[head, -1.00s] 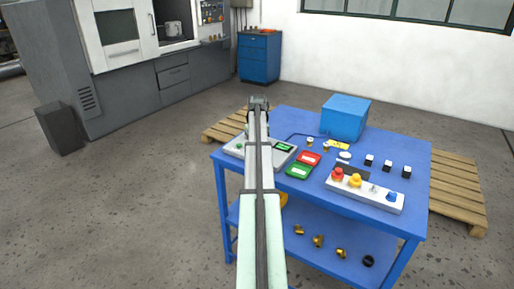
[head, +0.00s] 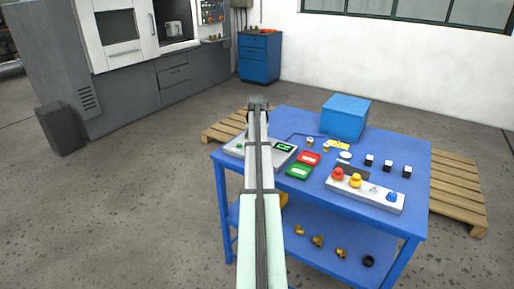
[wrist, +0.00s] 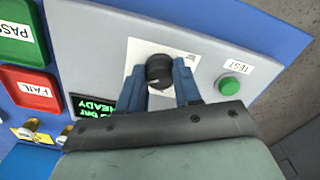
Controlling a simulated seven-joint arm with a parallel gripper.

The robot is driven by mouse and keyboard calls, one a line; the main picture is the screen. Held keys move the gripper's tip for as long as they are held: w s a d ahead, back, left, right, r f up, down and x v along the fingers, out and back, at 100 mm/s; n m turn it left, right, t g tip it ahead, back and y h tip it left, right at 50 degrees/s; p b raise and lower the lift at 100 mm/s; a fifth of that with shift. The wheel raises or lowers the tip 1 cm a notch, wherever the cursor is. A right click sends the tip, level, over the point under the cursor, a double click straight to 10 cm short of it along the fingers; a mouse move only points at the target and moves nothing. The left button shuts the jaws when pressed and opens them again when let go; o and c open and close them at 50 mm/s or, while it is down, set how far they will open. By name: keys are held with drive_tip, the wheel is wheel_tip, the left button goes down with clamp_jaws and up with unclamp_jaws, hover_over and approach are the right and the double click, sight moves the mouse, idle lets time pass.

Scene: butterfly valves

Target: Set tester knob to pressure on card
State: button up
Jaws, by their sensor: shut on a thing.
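The tester (head: 284,157) is a light grey panel on the blue table, partly hidden by my arm in the head view; its grey face (wrist: 100,45) fills much of the wrist view. Its black round knob (wrist: 159,71) sits on a white label plate (wrist: 135,53). My gripper (wrist: 161,80) is shut on the knob, a blue finger on each side. A green-lit display (wrist: 94,108) shows upside-down text, like "READY" with a "bar" line below. A small yellow card (head: 339,146) lies near the blue box; its writing is too small to read.
A green TEST button (wrist: 229,86) is right of the knob. Green PASS (wrist: 18,40) and red FAIL (wrist: 30,90) trays lie to the left. The table also holds a blue box (head: 345,118) and a button panel (head: 365,190).

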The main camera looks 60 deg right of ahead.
idle(0.3)
drive_tip(key=o, duration=1)
drive_tip(key=shift+o, duration=0.2)
wheel_tip(320, 180, up, 14)
drive_tip(key=shift+f, duration=0.1)
